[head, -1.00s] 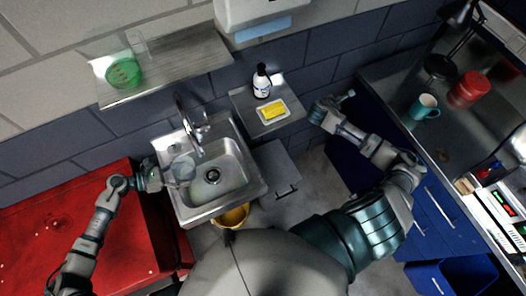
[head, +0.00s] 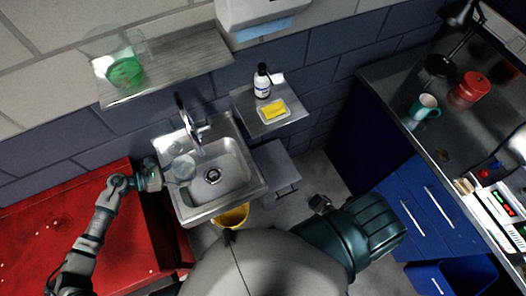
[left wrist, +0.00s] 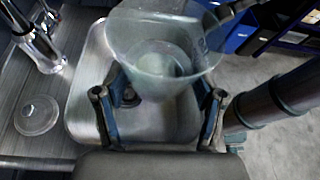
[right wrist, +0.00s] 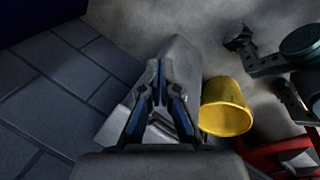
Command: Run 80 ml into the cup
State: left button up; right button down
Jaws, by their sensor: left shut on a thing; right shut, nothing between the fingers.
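My left gripper (head: 160,178) is shut on a clear cup (head: 182,168) and holds it over the left part of the steel sink (head: 232,165). In the left wrist view the cup (left wrist: 165,50) sits between the two fingers (left wrist: 157,100); its fill level is hard to tell through the clear wall. The tap (head: 187,118) stands at the sink's back edge, above and beside the cup; it also shows in the left wrist view (left wrist: 40,42). No water stream is visible. My right gripper (right wrist: 158,75) is shut and empty, low above the floor side; the head view does not clearly show it.
A yellow bucket (head: 232,216) stands below the sink. A small shelf holds a bottle (head: 262,82) and a yellow sponge (head: 273,110) on a dish. A wall shelf (head: 190,62) carries a green item (head: 125,72). A red cabinet (head: 60,220) is left, a workbench with a teal mug (head: 424,107) right.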

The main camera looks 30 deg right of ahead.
pick_arm(q)
jog(key=shift+a, duration=0.1)
jog(key=shift+r, duration=3)
pick_arm(e)
jog(key=s+a+f+m+g+y, duration=0.1)
jog(key=s+a+f+m, duration=0.3)
jog(key=s+a, duration=1.2)
jog(key=shift+s+f+m+y, duration=0.4)
jog(key=shift+s+f+y, duration=0.55)
jog(key=shift+f, duration=0.6)
jog(key=shift+s, duration=0.1)
